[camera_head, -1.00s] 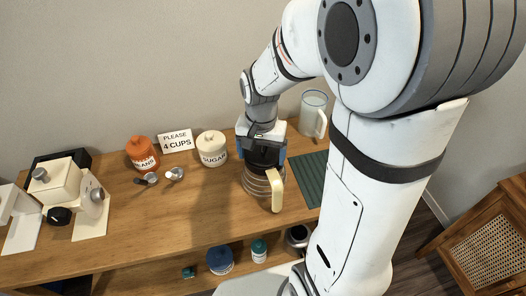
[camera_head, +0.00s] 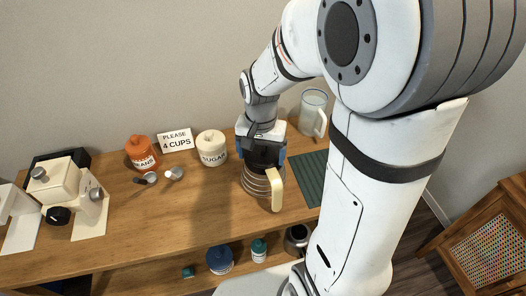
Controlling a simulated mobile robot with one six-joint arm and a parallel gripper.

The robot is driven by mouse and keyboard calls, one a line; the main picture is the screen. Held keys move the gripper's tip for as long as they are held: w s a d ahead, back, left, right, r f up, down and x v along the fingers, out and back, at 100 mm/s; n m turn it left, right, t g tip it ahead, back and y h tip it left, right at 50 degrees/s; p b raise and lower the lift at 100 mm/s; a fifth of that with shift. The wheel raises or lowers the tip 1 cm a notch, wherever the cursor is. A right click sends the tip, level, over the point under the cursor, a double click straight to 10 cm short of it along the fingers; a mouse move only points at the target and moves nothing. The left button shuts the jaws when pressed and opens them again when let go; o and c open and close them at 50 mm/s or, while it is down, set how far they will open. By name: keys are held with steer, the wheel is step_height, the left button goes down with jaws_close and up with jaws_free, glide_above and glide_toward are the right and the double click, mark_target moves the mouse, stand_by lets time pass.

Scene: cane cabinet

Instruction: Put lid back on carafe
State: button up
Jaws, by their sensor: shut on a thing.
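The carafe (camera_head: 254,184) stands upright on the wooden cabinet top, with clear ribbed sides, a dark collar and a cream handle (camera_head: 276,189) at its right front. My gripper (camera_head: 262,154) is directly over the carafe's mouth, pointing down, with a blue finger on each side. It is shut on the black lid (camera_head: 263,156), which is at the top of the carafe. I cannot tell whether the lid is seated or held just above the rim, because the gripper and the collar hide the join.
A sugar jar (camera_head: 211,147), a "4 cups" sign (camera_head: 176,141) and an orange beans jar (camera_head: 141,152) stand along the back. Two scoops lie in front. A clear pitcher (camera_head: 313,112) and a green mat (camera_head: 311,178) are right of the carafe. A cream machine (camera_head: 62,182) stands left.

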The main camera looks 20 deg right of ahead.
stand_by(0.3)
steer(key=o, duration=0.8)
steer(key=shift+r, duration=0.1)
steer(key=shift+r+p, duration=2.7)
steer(key=shift+r, duration=0.75)
steer(key=shift+c, duration=0.4)
jaws_close()
